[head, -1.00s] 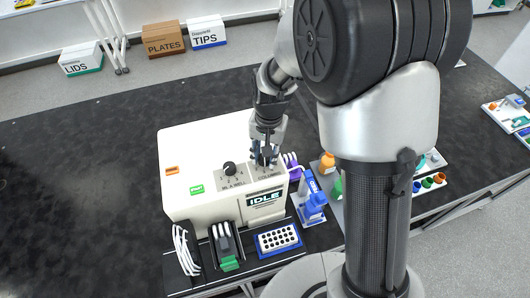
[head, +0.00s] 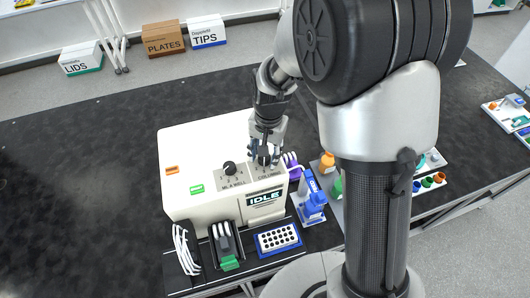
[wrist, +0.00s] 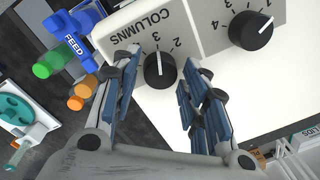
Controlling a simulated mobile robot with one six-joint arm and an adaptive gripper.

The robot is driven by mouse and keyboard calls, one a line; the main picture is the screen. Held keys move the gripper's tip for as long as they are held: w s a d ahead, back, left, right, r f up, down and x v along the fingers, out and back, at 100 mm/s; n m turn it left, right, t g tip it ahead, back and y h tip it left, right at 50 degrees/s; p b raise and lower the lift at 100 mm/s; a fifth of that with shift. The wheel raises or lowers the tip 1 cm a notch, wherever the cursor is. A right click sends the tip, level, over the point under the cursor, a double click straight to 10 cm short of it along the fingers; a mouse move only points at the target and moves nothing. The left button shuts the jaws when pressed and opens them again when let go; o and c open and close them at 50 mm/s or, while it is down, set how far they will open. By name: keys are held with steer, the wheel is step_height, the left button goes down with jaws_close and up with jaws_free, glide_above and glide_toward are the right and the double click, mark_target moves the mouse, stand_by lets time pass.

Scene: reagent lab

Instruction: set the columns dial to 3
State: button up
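The columns dial (wrist: 159,71) is a round black knob with a white pointer mark on a grey panel, under the word COLUMNS in the wrist view. In the head view the dial (head: 264,160) is partly hidden by my gripper.
A second black dial (head: 230,168) sits left of the columns dial on the white machine (head: 200,147), above the IDLE display (head: 265,199). A blue FEED part (wrist: 75,42), bottles and a blue rack (head: 278,239) stand close by. The black bench left of the machine is clear.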

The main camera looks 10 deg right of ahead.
mark_target(267, 157)
steer(key=shift+o, duration=0.6)
step_height(267, 157, up, 12)
steer(key=shift+s+d, duration=0.2)
steer(key=shift+d, duration=0.1)
stand_by(0.3)
